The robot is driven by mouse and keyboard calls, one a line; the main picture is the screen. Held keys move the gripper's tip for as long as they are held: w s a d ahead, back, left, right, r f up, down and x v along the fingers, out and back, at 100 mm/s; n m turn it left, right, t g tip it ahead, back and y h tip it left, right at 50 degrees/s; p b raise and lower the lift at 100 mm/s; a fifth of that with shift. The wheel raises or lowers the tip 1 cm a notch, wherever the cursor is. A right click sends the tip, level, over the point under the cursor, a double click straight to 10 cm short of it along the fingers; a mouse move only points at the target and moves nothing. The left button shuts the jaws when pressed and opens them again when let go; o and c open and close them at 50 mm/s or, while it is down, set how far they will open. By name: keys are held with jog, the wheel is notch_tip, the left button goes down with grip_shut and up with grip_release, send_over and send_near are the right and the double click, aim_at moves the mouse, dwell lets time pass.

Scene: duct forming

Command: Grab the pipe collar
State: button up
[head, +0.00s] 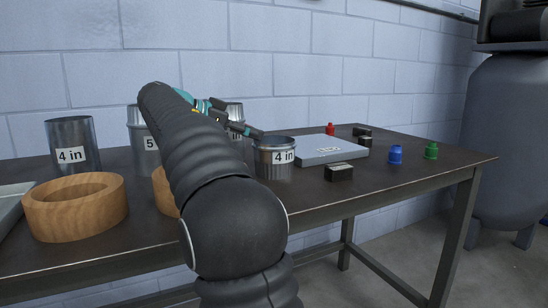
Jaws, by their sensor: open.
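A short grey metal collar (274,160) with a "4 in" label stands upright on the dark table, right of the middle. It looks like the pipe collar. My gripper (252,132) is open at its upper left rim, partly hidden behind my arm. I cannot tell whether the fingers touch the rim. A taller "4 in" metal pipe (73,137) stands at the left. A metal cylinder labelled "5" (137,124) and another metal cylinder (237,113) stand behind my arm, partly hidden.
A wooden ring (76,205) lies at the front left; another (164,190) is mostly hidden by my arm. A grey labelled plate (322,149), black blocks (339,172), and red (330,129), blue (395,154) and green (431,151) pieces lie at the right. The front right tabletop is clear.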

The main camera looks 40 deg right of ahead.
aim_at(273, 139)
jog(key=x, duration=0.5)
jog(key=shift+c, duration=0.3)
grip_shut()
